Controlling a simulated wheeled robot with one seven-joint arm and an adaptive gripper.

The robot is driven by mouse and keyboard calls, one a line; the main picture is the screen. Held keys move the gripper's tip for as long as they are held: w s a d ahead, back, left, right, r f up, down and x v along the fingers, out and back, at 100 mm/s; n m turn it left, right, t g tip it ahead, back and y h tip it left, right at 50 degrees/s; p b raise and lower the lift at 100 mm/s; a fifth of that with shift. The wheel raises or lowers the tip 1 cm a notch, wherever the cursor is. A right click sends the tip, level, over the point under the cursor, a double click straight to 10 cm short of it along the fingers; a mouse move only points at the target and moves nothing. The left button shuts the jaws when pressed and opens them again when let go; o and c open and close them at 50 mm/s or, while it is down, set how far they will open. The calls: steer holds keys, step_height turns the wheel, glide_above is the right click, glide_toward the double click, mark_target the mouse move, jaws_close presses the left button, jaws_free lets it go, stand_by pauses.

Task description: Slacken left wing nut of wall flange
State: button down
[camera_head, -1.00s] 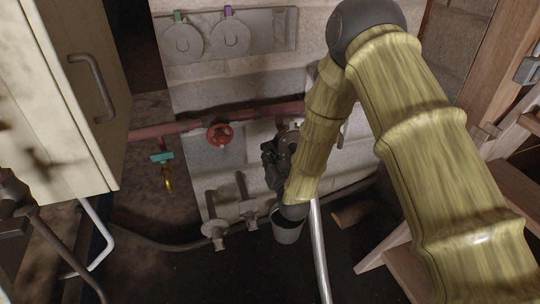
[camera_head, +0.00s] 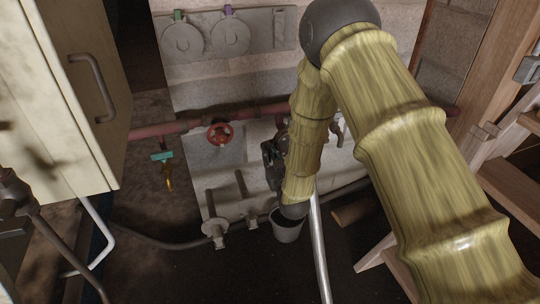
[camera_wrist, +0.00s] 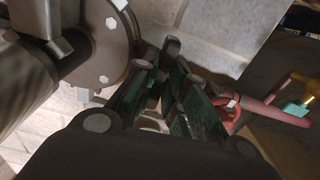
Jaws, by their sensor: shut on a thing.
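The wall flange (camera_wrist: 100,50) is a round grey metal disc with hex bolt heads, large at the upper left of the wrist view, with a thick dark pipe (camera_wrist: 35,85) at its centre. My gripper (camera_wrist: 160,65) has its dark green fingers close together at the flange's rim. It is shut on a small dark piece at the rim, seemingly the left wing nut, mostly hidden between the fingers. In the head view my gripper (camera_head: 272,165) is against the wall, and my arm hides most of the flange. A grey metal part (camera_head: 336,132) shows right of the arm.
A red pipe (camera_head: 165,129) with a red handwheel (camera_head: 220,135) runs left of my gripper. A teal-handled tap (camera_head: 162,157) hangs further left. A grey bucket (camera_head: 287,228) stands below my gripper. A cabinet (camera_head: 75,90) fills the left; wooden framing (camera_head: 505,140) stands right.

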steer(key=shift+f, duration=0.1)
steer(key=c, duration=1.5)
jaws_free()
steer(key=shift+s, duration=0.15)
steer(key=v, duration=1.1)
steer(key=shift+s+d, duration=0.2)
steer(key=shift+s, duration=0.15)
